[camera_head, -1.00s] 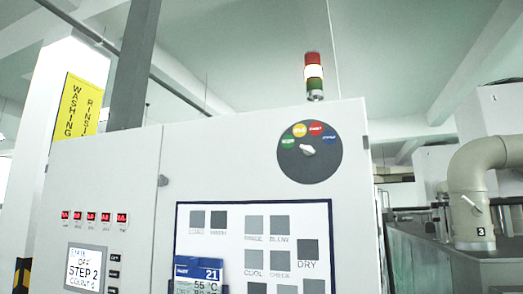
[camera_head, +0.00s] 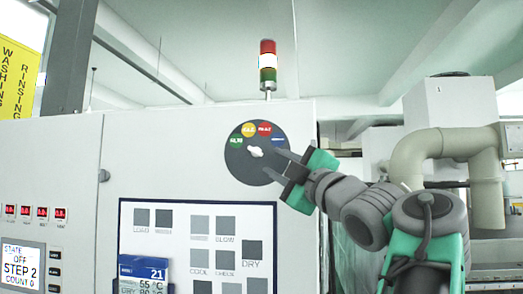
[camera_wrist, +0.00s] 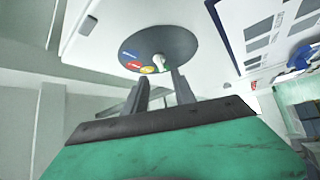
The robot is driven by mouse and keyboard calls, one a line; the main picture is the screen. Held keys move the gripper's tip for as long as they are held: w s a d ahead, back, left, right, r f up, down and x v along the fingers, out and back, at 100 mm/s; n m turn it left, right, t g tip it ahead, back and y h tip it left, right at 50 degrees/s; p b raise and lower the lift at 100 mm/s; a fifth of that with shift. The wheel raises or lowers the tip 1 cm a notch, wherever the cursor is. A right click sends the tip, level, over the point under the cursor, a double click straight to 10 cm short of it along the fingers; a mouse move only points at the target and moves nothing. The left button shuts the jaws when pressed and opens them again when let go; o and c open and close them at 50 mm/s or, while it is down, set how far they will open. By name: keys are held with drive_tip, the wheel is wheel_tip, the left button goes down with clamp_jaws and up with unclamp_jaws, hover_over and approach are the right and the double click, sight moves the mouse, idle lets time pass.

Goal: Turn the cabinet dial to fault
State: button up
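The cabinet dial (camera_head: 236,166) is a dark round disc high on the white cabinet front, with green, yellow, red and blue label patches along its upper part. The lettering is too small to read surely. Its white knob (camera_head: 256,152) sits at the centre; its narrow end seems to point left, towards the green side. My gripper (camera_head: 272,162) comes from the right, its fingers overlapping the dial's right edge in the head view. In the wrist view my gripper (camera_wrist: 158,76) is open, and the knob (camera_wrist: 160,61) shows between and beyond the fingertips. Contact is not visible.
A button panel (camera_head: 186,210) and a blue-and-white card (camera_head: 143,275) are below the dial. A red, white and green signal tower (camera_head: 268,66) stands above the cabinet. A large beige pipe (camera_head: 455,147) is behind on the right.

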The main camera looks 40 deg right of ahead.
sight(257, 153)
drive_tip(key=p+x, duration=0.3)
drive_tip(key=x, duration=0.4)
drive_tip(key=shift+a+r+p, duration=0.1)
drive_tip(key=shift+p, duration=0.2)
drive_tip(key=shift+w, duration=0.45)
clamp_jaws()
